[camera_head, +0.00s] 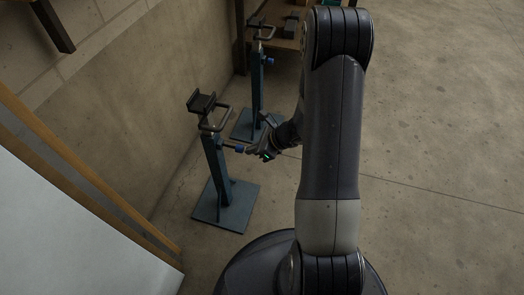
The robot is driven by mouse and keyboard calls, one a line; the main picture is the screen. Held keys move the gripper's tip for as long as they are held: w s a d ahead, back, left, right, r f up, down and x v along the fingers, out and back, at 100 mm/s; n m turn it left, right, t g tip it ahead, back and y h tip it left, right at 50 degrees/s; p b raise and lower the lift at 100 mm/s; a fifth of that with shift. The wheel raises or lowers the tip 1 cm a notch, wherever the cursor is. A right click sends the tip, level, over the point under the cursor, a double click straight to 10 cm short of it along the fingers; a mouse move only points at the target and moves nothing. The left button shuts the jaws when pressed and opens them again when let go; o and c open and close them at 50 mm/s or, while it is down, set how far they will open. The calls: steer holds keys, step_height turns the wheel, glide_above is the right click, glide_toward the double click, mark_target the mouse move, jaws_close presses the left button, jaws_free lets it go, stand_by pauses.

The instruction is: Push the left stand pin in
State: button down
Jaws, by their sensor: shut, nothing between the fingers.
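The left stand (216,168) is a blue post on a square base plate, with a dark V-shaped head and a bent handle on top. Its pin (239,149) shows as a small blue end sticking out from the right side of the post. My gripper (251,151) is at the outer end of this pin, shut with nothing between its fingers. I cannot tell whether the fingertips touch the pin. How deep the pin sits in the post is too small to tell.
A second blue stand (257,90) stands behind, near the wall, with its own blue pin end (269,61). A wooden shelf (281,38) is at the back. A pale panel with a wooden frame (75,235) fills the lower left. Open concrete floor (440,130) lies to the right.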

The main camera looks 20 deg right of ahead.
mark_target(238, 146)
steer(key=shift+w+a, duration=0.15)
steer(key=w+a, duration=0.2)
steer(key=a, duration=0.1)
steer(key=shift+w+a, duration=0.15)
steer(key=shift+w, duration=0.1)
steer(key=shift+a+r, duration=0.1)
stand_by(0.4)
